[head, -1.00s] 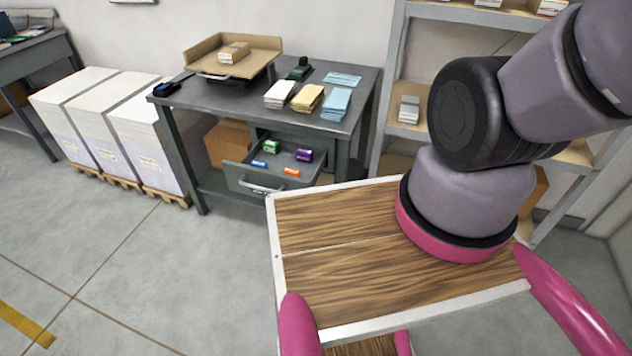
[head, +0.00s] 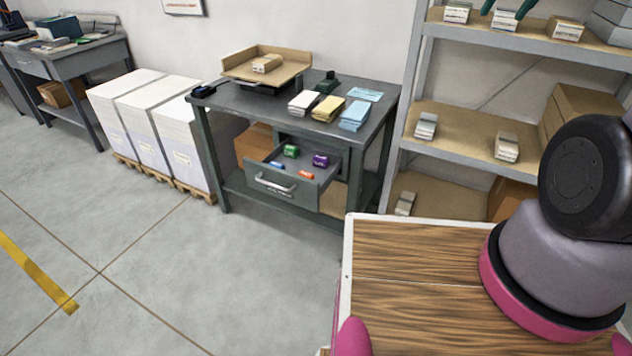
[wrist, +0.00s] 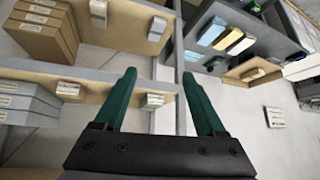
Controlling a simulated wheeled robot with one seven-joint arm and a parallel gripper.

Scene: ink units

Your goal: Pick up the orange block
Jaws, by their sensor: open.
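The orange block (head: 306,174) lies in the open drawer (head: 290,187) of the grey workbench (head: 300,105), near the drawer's front right. A small blue block (head: 277,165), a green block (head: 291,151) and a purple block (head: 321,160) lie in the same drawer. In the wrist view my gripper (wrist: 160,90) is open and empty, its green fingers apart in front of the shelving. The gripper is far from the drawer. The orange block cannot be made out in the wrist view.
Shelving (head: 480,48) with small boxes stands right of the workbench. Tall white paper stacks (head: 150,120) on pallets stand left of it. Paper stacks and a cardboard tray (head: 265,66) are on the benchtop. The floor (head: 160,270) before the drawer is clear.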

